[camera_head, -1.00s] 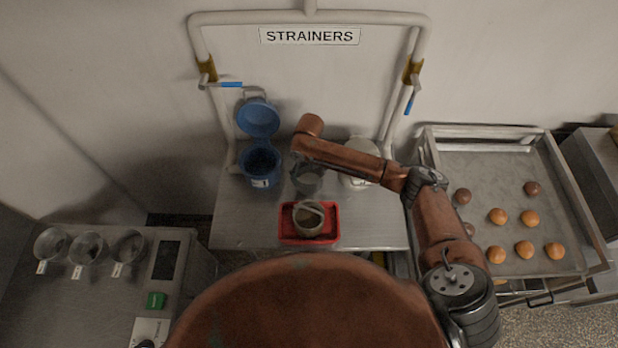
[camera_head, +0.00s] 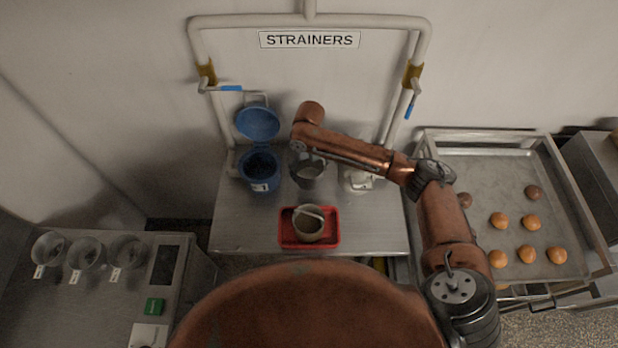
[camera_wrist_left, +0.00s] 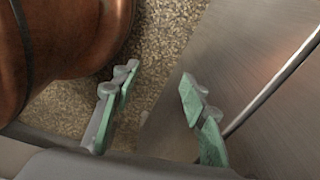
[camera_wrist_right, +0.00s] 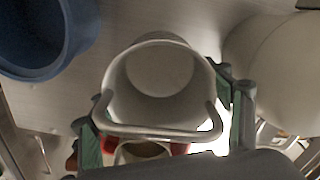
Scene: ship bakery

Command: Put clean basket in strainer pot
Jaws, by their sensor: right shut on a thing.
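My right gripper (camera_head: 306,160) is shut on a pale grey basket (camera_head: 308,172) and holds it at the middle of the steel table. In the right wrist view this basket (camera_wrist_right: 155,75) is between the green fingers, with its curved handle toward me; it looks empty. A blue pot (camera_head: 259,172) labelled 1 stands left of it, lid raised, inside dark. It also shows in the right wrist view (camera_wrist_right: 45,45). A white pot (camera_head: 358,181) stands to the right, partly hidden by my arm. Another basket (camera_head: 308,229) sits in a red tray (camera_head: 286,240). My left gripper (camera_wrist_left: 160,105) is open and empty.
A rack tray (camera_head: 480,165) with several buns is at the right. A counter at the left holds metal bowls (camera_head: 88,254). The table's front left is clear.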

